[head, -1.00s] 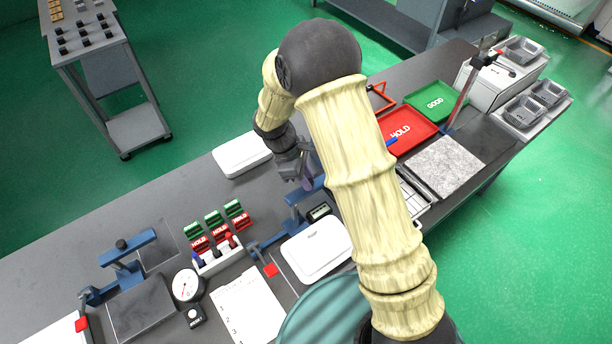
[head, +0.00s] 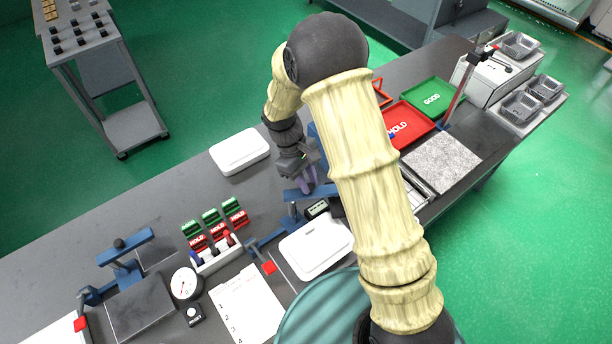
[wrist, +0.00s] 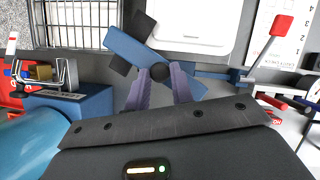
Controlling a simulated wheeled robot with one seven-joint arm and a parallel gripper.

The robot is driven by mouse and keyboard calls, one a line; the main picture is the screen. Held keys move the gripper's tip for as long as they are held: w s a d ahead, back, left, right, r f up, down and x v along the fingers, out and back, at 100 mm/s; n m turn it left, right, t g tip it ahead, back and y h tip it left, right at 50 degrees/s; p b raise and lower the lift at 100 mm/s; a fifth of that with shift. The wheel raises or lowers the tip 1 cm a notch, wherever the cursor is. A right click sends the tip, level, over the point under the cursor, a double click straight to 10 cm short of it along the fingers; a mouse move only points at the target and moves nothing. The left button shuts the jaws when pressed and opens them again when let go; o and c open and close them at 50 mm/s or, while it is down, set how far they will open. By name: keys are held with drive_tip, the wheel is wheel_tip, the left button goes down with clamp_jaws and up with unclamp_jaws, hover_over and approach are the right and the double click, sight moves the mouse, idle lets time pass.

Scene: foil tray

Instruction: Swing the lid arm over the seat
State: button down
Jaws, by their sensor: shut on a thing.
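My gripper (wrist: 160,85) is shut on the black knob (wrist: 160,73) of a blue lid arm (wrist: 130,47). The knob sits between the purple fingertips. In the wrist view the lid arm runs slantwise from upper left to lower right, with black pads near its upper-left end. In the head view my gripper (head: 308,182) is over the same lid arm (head: 296,194), beside a small display. My own arm hides much of this station in the head view. I cannot clearly make out the seat under the lid arm.
A white lid (head: 316,246) lies in front of the station, with a red-tipped lever (head: 269,267) beside it. A wire rack (wrist: 80,20) is close by the lid arm in the wrist view. A red HOLD tray (head: 408,122) stands farther right. Another blue-armed station (head: 125,250) stands at left.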

sight(303, 195)
drive_tip(key=m, duration=0.1)
drive_tip(key=s+m+y, duration=0.1)
drive_tip(key=shift+d+m+g, duration=0.1)
drive_tip(key=shift+m+g, duration=0.3)
drive_tip(key=shift+s+a+r+m+g+y, duration=0.2)
drive_tip(key=shift+s+m+y, duration=0.4)
drive_tip(key=shift+m, duration=1)
drive_tip(key=shift+s+a+f+m+g+y, duration=0.15)
drive_tip(key=shift+s+a+m+y, duration=0.35)
drive_tip(key=shift+m, duration=1.1)
drive_tip(key=shift+s+a+r+m+g+y, duration=0.1)
drive_tip(key=shift+s+m+y, duration=0.55)
drive_tip(key=shift+m, duration=0.95)
drive_tip(key=shift+w, duration=0.1)
drive_tip(key=c, duration=1.2)
unclamp_jaws()
